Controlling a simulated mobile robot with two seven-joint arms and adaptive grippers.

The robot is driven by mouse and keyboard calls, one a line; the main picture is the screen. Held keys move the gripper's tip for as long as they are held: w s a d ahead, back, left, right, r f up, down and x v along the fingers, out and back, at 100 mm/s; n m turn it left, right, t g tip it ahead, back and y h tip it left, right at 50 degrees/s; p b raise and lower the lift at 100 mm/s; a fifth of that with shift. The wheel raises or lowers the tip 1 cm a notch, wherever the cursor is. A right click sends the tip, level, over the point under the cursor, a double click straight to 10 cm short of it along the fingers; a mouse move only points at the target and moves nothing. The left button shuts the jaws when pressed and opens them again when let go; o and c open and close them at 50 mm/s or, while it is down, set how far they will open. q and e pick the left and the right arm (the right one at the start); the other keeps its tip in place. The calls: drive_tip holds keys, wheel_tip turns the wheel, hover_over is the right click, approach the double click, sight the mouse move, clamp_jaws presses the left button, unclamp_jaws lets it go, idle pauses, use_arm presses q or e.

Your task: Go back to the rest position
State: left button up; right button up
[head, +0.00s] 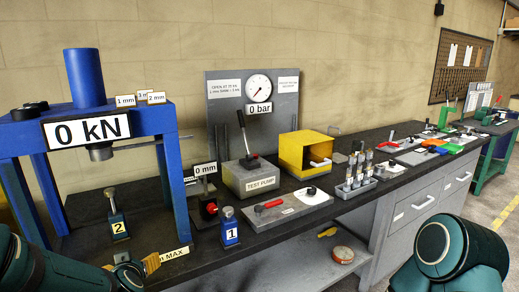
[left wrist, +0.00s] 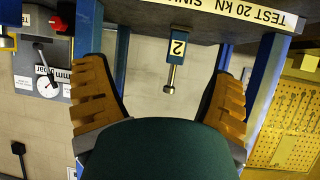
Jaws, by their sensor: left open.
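My left gripper (head: 138,264) is at the lower left of the head view, low at the front edge of the press base, partly cut off by my arm. In the left wrist view its two tan ribbed fingers (left wrist: 160,75) are spread apart with nothing between them. Beyond them, the small blue jack marked 2 (left wrist: 177,50) shows upside down; in the head view jack 2 (head: 118,226) stands upright on the press base, apart from the gripper. My right arm shows at the lower right of the head view; its gripper is out of view.
The blue press (head: 180,195) with its 0 kN sign stands at left. Jack 1 (head: 229,228) is on the bench near its front edge. The test pump (head: 250,177), yellow box (head: 292,150) and grey tray (head: 268,217) are farther right. A lower shelf (head: 300,266) is under the bench.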

use_arm(q)
drive_tip(key=d+f+m+g+h, duration=0.1)
drive_tip(key=d+f+g+h, duration=0.15)
drive_tip(key=d+f, duration=0.45)
drive_tip(key=s+d+f+m+g+h, duration=0.1)
drive_tip(key=s+d+f+g+h, duration=0.2)
drive_tip(key=s+d+f, duration=0.4)
drive_tip(key=s+d+f+m+g+h, duration=0.1)
drive_tip(key=s+d+f+g+h, duration=0.2)
drive_tip(key=s+d+f, duration=0.4)
drive_tip(key=s+f+g, duration=0.1)
drive_tip(key=s+f, duration=0.4)
drive_tip(key=f, duration=0.1)
drive_tip(key=shift+d+f, duration=0.15)
drive_tip(key=shift+f, duration=0.2)
